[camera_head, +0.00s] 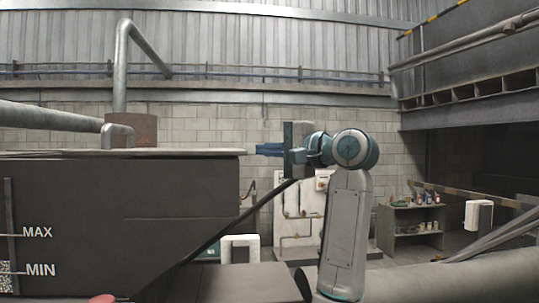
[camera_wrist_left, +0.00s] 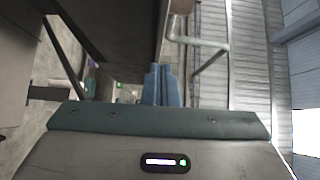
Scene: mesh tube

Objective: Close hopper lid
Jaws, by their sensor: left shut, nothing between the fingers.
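The dark hopper (camera_head: 90,215) fills the left of the head view, with MAX and MIN marks on its side. A thin pale slab (camera_head: 130,153), which looks like the lid, lies flat along its top; I see it only edge-on. My left gripper (camera_head: 258,149) is shut and empty, its blue fingers pointing left at the height of the slab, close to its right end. I cannot tell whether they touch. In the left wrist view the blue fingers (camera_wrist_left: 163,72) are together beside a dark brown panel (camera_wrist_left: 115,35). My right gripper is not in view.
A pipe (camera_head: 122,65) rises behind the hopper, and another pipe (camera_head: 50,116) runs in from the left. A shelf with small items (camera_head: 410,228) stands at the back right.

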